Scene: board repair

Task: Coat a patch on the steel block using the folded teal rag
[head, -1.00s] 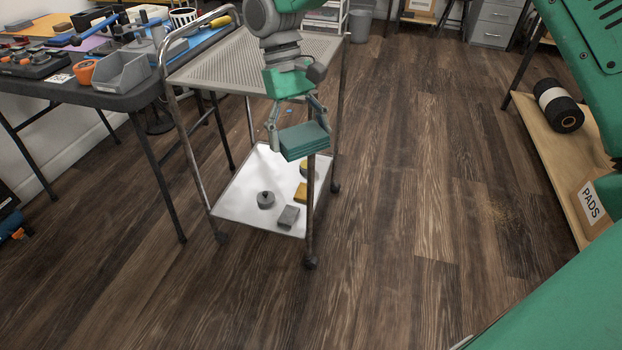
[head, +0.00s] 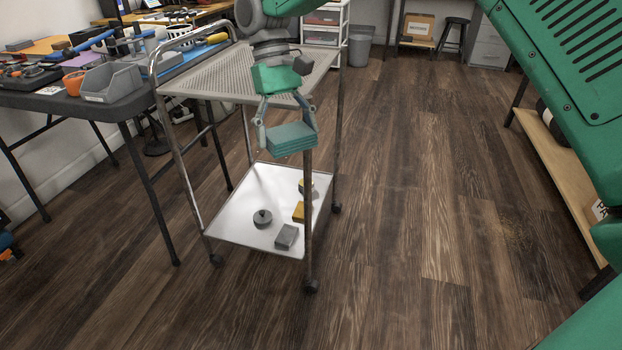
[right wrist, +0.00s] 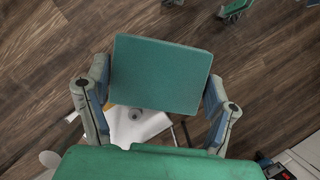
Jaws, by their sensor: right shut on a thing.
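The folded teal rag (head: 291,138) is a thick layered pad. My right gripper (head: 287,122) is shut on it, one finger at each side, and holds it in the air in front of the wheeled cart. The rag also shows between the fingers in the right wrist view (right wrist: 160,74). A small grey block (head: 287,236) lies on the cart's white lower shelf (head: 235,222), near its front right corner. It looks like the steel block, but I cannot be sure. My left gripper is not in view.
A round grey piece with a knob (head: 262,217) and yellow pieces (head: 299,212) share the lower shelf. The cart's perforated top (head: 215,85) and metal posts stand around it. A cluttered table (head: 60,104) is left, a wooden shelf (head: 560,175) right. The floor between is clear.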

